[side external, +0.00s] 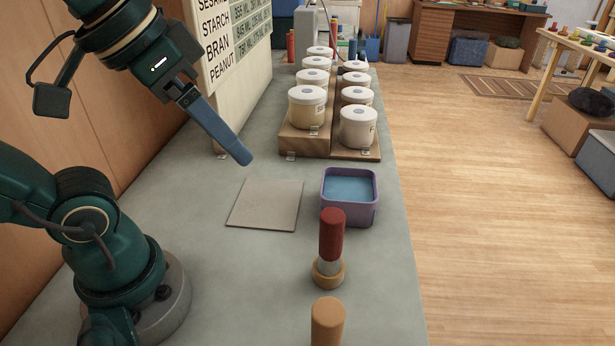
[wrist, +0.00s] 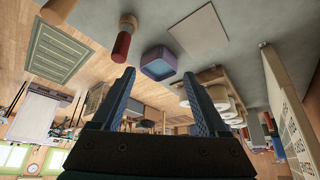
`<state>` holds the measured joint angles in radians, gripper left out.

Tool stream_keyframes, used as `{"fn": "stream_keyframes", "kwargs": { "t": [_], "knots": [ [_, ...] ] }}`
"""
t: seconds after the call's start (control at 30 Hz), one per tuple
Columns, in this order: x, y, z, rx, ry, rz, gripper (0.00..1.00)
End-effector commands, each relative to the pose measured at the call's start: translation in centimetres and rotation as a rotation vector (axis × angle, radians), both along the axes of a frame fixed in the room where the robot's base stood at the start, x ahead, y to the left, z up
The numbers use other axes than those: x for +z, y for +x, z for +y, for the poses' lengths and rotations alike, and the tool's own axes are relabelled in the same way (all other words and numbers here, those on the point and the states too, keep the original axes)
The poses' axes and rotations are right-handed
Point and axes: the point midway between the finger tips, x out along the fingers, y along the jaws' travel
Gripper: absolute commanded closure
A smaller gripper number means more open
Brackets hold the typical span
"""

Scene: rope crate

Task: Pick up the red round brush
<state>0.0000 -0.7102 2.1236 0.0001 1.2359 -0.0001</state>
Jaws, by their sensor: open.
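The red round brush (side external: 332,235) stands upright near the right edge of the grey counter (side external: 210,285). Its red top sits above a pale metal band, with a wider tan part at the bottom. It also shows in the wrist view (wrist: 122,46), at the upper left. My gripper (side external: 240,156) is up in the air, over the counter behind and left of the brush, well apart from it. In the wrist view my gripper (wrist: 158,72) has its two blue fingers spread with nothing between them.
A tan cylinder (side external: 327,322) stands in front of the brush. A purple tub with blue contents (side external: 349,208) stands behind it, beside a flat grey square (side external: 265,204). Several white-lidded jars (side external: 307,107) stand on wooden risers farther back. The counter left of the brush is clear.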

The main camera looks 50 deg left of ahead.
Motion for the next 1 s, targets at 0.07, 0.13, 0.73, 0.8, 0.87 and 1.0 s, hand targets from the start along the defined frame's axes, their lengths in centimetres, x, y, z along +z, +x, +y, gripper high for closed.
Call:
{"fn": "stream_keyframes", "kwargs": {
  "t": [0.07,0.13,0.73,0.8,0.87,1.0],
  "knots": [
    [1.4,0.1,0.0,0.0,0.0,-0.003,0.23],
    [2.3,0.1,0.0,0.0,0.0,-0.002,0.23],
    [5.3,8.6,6.8,0.209,0.186,-0.335,0.23],
    [5.8,10.2,8.0,0.225,0.228,-0.414,0.23],
    [6.5,11.7,9.0,0.227,0.265,-0.495,0.23],
    [8.0,15.0,10.1,0.174,0.335,-0.688,0.23]
  ]
}}
